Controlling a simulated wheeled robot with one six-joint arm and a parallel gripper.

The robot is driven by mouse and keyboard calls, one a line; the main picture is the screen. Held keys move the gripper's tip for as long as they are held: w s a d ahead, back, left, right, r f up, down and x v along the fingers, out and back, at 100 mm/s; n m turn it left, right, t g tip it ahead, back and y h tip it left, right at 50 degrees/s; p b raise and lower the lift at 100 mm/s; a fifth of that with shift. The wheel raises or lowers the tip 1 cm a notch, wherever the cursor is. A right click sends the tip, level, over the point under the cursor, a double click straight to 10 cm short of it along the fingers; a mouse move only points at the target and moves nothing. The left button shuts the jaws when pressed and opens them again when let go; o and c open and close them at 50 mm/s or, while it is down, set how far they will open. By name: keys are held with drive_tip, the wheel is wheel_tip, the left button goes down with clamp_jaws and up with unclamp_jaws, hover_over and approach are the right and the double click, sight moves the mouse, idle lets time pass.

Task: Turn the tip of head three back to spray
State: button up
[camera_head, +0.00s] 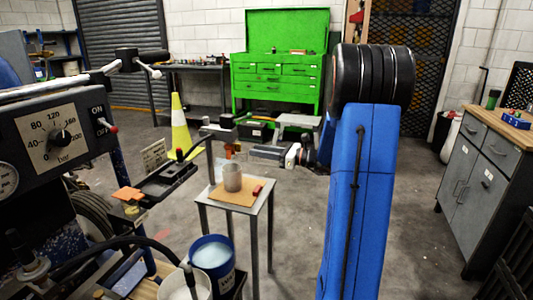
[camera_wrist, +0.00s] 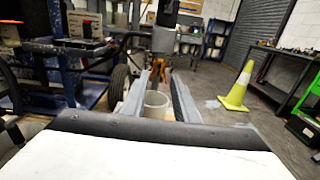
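A grey and black spray head (camera_head: 220,131) sits on an arm above a small stand, with an orange tip piece (camera_head: 228,151) under it. In the wrist view the head (camera_wrist: 164,38) is straight ahead and the orange piece (camera_wrist: 157,69) shows between the far ends of my fingers. My gripper (camera_head: 251,151) points left, just right of the orange piece. In the wrist view my gripper (camera_wrist: 156,80) has its two grey fingers apart, with nothing visibly held. Whether they overlap the tip in depth, and which way the tip is turned, I cannot tell.
A grey cup (camera_head: 232,177) and a small red item (camera_head: 257,190) stand on the board of the stand (camera_head: 264,194), below my gripper. A blue bucket (camera_head: 213,256) is in front. The gauge panel (camera_head: 55,135) fills the left. Floor is clear toward the cabinet (camera_head: 478,165).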

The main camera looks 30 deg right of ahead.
drive_tip(key=x, duration=0.6)
drive_tip(key=shift+w+a, duration=0.2)
drive_tip(key=shift+a, duration=0.05)
drive_tip(key=shift+c, duration=0.6)
clamp_jaws()
